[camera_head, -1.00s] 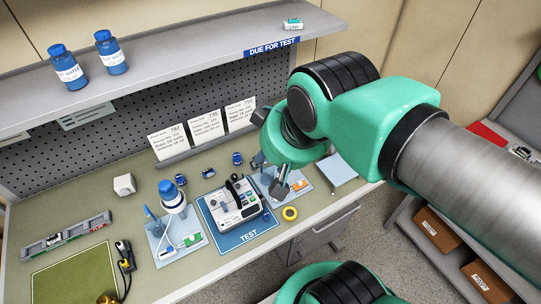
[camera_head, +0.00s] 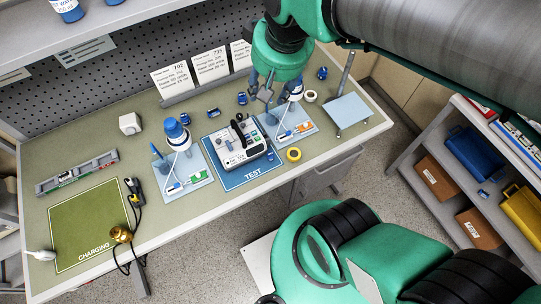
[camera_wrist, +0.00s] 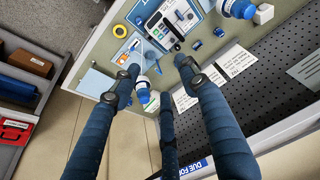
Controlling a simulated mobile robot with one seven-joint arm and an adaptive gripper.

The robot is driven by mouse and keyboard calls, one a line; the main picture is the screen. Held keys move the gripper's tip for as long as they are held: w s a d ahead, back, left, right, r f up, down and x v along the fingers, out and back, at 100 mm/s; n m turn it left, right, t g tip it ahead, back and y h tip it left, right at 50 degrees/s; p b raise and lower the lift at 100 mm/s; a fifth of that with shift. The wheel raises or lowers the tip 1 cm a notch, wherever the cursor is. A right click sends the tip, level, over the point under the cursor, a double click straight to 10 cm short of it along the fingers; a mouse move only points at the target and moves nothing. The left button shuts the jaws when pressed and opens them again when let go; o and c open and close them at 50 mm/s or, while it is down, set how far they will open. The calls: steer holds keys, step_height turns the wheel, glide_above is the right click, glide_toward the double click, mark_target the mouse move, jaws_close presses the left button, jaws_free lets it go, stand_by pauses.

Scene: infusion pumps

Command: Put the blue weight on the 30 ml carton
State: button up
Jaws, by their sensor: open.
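Several small blue pieces lie on the bench behind the test mat: one at the left (camera_head: 185,118), one in the middle (camera_head: 213,112) and one at the right (camera_head: 242,98). Another blue piece (camera_head: 322,73) stands farther right. They are too small to tell which is the blue weight, and no 30 ml label can be read on any carton. My gripper (camera_head: 264,96) is above the back of the bench, in front of the right blue-topped bottle (camera_head: 296,91). In the wrist view my gripper (camera_wrist: 157,68) has its fingers spread, with nothing between them.
A pump (camera_head: 238,148) stands on the blue test mat (camera_head: 252,177). Trays with bottles flank it, and yellow tape (camera_head: 293,155) lies in front. Paper cards (camera_head: 211,68) stand behind. The green charging mat (camera_head: 85,225) has free room. A shelf (camera_head: 130,25) overhangs the back.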

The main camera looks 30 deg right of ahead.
steer(key=w+d+f+g, duration=0.1)
steer(key=w+f+g, duration=0.1)
steer(key=f, duration=0.7)
steer(key=w+d+f+m+g, duration=0.1)
steer(key=w+f, duration=0.4)
steer(key=f, duration=0.5)
steer(key=w+d+f+m+g+y, duration=0.1)
steer(key=w+f+g, duration=0.3)
steer(key=f, duration=0.6)
steer(key=shift+d+f+g+b, duration=0.15)
steer(key=shift+d+g+b, duration=0.2)
steer(key=shift+d, duration=0.35)
steer(key=shift+w, duration=0.1)
glide_above(270, 154)
steer(key=w, duration=0.3)
steer(key=shift+s+d+f+b, duration=0.1)
steer(key=shift+d+f+b, duration=0.05)
steer(key=shift+f, duration=1.85)
steer(key=shift+s+d+f+b, duration=0.1)
steer(key=shift+d+f+b, duration=0.05)
steer(key=shift+f, duration=1.8)
steer(key=shift+x, duration=2.6)
steer(key=shift+s+r, duration=0.1)
steer(key=shift+s, duration=0.1)
